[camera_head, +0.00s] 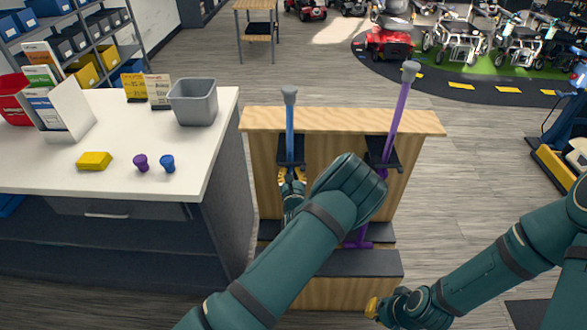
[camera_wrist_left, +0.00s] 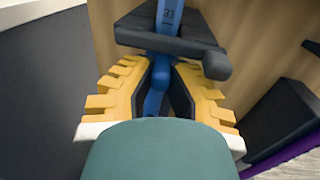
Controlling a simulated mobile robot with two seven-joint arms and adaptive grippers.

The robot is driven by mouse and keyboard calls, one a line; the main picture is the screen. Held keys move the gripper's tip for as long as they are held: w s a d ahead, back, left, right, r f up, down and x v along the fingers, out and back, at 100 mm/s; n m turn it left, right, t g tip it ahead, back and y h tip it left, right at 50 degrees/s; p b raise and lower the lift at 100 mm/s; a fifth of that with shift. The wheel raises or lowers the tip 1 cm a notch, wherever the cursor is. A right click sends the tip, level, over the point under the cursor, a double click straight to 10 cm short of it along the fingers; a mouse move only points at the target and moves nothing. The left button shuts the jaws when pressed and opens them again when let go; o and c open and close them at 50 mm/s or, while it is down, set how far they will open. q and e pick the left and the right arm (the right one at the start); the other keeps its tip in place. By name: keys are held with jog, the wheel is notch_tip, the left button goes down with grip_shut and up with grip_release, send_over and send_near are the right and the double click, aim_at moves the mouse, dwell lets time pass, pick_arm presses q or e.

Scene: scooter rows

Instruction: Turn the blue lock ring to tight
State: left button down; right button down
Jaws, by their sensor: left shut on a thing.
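A blue pole (camera_head: 290,124) with a grey top stands upright in a black holder on a wooden stand. My left gripper (camera_head: 290,176) is at this pole just below the holder, partly hidden by my own arm. In the left wrist view, the yellow fingers of this gripper (camera_wrist_left: 160,92) are closed around a blue part, which I take for the blue lock ring (camera_wrist_left: 158,72), under the black holder (camera_wrist_left: 170,42). The ring's tight or loose marking cannot be read. My right gripper (camera_head: 374,308) hangs low at the right, apart from the stand; its opening is unclear.
A purple pole (camera_head: 399,108) leans in a second holder on the wooden stand (camera_head: 345,118). A white-topped counter (camera_head: 110,185) at left holds a grey bin (camera_head: 194,101), a yellow block (camera_head: 94,160), a purple knob (camera_head: 140,162) and a blue knob (camera_head: 167,163).

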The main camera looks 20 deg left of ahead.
pick_arm(q)
jog(key=shift+a+r+m+t+h+p, duration=0.1)
jog(key=shift+m+t+h+p, duration=0.15)
jog(key=shift+h, duration=0.2)
jog(key=shift+a+m+t+h+p, duration=0.1)
jog(key=shift+m+h+p, duration=0.05)
jog(key=shift+m+h, duration=0.25)
jog(key=c, duration=0.9)
grip_release()
jog(key=shift+c, duration=0.2)
jog(key=v, duration=1.2)
jog(key=shift+a, duration=0.1)
